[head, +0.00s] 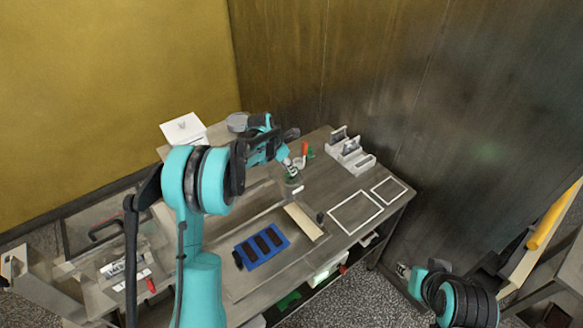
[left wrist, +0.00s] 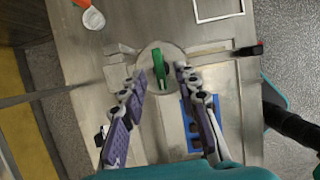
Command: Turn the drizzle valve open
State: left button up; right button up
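The drizzle valve shows in the left wrist view as a green handle (left wrist: 161,68) on a round grey base (left wrist: 152,56). My left gripper (left wrist: 161,76) is open, with one finger to each side of the handle and a gap on both sides. I cannot tell how far the fingertips are above the base. In the head view my left gripper (head: 291,168) points down at the back of the table, and it mostly hides the valve. My right arm shows at the lower right of the head view, but its gripper is not clear there.
A blue tray with dark bars (head: 244,253) lies on the table (head: 330,252). White outlined rectangles (head: 335,227) and a pale rack (head: 349,168) are to the right. A red-orange item (head: 305,148) stands behind the gripper. A white box (head: 169,131) is at the back left.

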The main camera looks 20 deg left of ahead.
pick_arm(q)
jog(key=shift+x, duration=1.05)
jog(key=shift+w+f, duration=0.1)
jog(key=shift+f, duration=0.05)
grip_shut()
